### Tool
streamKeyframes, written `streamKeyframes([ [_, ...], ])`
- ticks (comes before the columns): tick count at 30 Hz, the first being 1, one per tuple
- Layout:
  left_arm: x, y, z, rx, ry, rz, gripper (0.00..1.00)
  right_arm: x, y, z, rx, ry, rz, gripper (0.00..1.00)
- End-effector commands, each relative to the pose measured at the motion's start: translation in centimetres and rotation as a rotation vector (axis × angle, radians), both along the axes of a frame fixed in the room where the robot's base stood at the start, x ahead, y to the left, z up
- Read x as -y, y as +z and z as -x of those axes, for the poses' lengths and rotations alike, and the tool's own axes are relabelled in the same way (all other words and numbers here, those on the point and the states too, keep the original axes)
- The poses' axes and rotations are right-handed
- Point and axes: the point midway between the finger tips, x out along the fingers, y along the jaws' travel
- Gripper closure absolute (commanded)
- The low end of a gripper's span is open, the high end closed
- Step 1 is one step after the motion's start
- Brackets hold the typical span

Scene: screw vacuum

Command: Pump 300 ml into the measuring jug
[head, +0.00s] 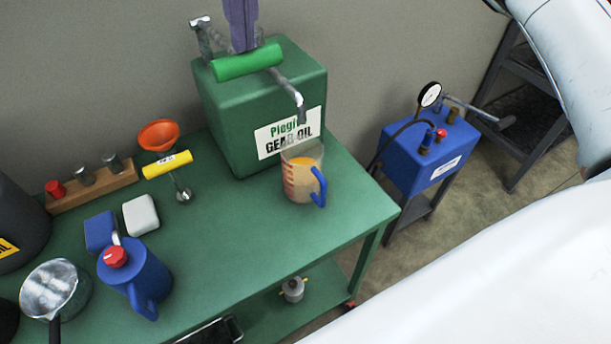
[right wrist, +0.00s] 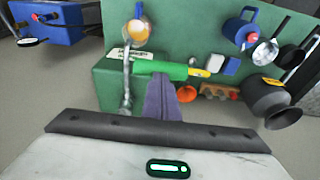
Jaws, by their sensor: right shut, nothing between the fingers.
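The green gear oil tank (head: 225,115) stands on the green table. Its pump has a green bar handle (head: 247,62) and a metal spout (head: 298,98). The clear measuring jug (head: 300,180), with red marks and a blue handle, stands upright below the spout. Orange liquid shows in it; the exact level cannot be read. My right gripper (head: 243,48) has purple fingers, shut and empty, pointing down at the pump handle; I cannot tell whether they touch it. The right wrist view shows the fingers (right wrist: 160,92) beside the green handle (right wrist: 158,69). My left gripper is out of view.
An orange funnel (head: 158,135), a yellow-handled tool (head: 167,164), a blue can (head: 135,280) and a metal pan (head: 50,288) occupy the table's left. A blue gauge unit (head: 425,155) stands to the right. The table in front of the jug is clear.

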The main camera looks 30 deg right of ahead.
Motion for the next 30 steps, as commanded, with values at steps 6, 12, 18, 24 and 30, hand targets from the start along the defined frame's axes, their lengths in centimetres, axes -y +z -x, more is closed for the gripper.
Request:
streamKeyframes([
  [6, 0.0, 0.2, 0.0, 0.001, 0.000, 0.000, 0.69, 0.0, 0.2, 0.0, 0.000, -0.001, 0.000, 1.00],
  [12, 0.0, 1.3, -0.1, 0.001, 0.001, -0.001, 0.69, 0.0, 1.8, 0.0, 0.000, 0.000, -0.001, 1.00],
  [18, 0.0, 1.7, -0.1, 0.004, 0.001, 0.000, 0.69, 0.0, 2.5, 0.0, -0.002, 0.000, 0.000, 1.00],
  [24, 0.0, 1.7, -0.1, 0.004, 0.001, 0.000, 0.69, 0.0, 2.4, 0.0, -0.001, 0.000, 0.000, 1.00],
  [30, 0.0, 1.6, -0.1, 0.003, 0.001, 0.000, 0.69, 0.0, 2.4, 0.0, -0.001, 0.000, 0.000, 1.00],
])
